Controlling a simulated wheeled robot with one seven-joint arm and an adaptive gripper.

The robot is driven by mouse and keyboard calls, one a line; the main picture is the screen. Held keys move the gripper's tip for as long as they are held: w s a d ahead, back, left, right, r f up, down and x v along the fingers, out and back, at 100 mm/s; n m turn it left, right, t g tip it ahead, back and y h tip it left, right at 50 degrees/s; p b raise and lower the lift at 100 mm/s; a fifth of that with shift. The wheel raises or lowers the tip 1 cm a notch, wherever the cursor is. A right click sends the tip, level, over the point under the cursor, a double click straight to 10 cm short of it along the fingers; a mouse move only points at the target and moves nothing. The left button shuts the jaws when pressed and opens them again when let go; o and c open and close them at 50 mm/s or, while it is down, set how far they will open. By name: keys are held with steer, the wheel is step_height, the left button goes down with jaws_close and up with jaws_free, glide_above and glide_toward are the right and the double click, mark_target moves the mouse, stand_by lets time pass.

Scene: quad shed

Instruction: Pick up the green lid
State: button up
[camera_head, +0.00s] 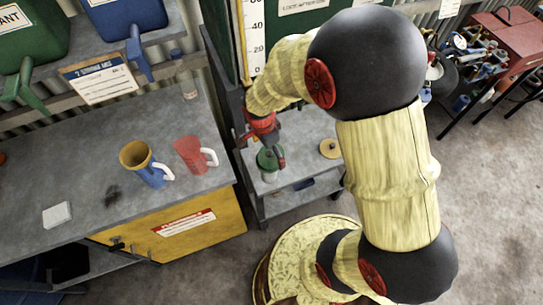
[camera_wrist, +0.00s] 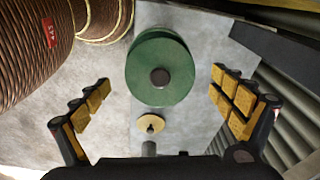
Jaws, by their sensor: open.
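The green lid (camera_wrist: 160,68) is a round disc with a dark knob at its centre. In the wrist view it lies ahead of and between the spread fingers of my gripper (camera_wrist: 160,108), with no finger touching it. In the head view the green lid (camera_head: 267,160) sits on a pale container on the small grey table, partly hidden by my gripper (camera_head: 273,158). My gripper is open and empty, just above or beside the lid; the exact gap is hard to tell.
A yellow disc with a dark knob (camera_head: 330,148) lies on the small table (camera_head: 290,200), right of the green lid. A grey bench (camera_head: 90,190) at left holds a yellow-and-blue jug (camera_head: 140,160) and a red jug (camera_head: 191,154). A corrugated wall stands close by.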

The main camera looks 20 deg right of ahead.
steer(key=shift+d+f, duration=0.15)
steer(key=shift+f, duration=1.25)
steer(key=shift+c, duration=1.4)
steer(key=c, duration=0.7)
steer(key=shift+r, duration=0.1)
steer(key=shift+c, duration=0.3)
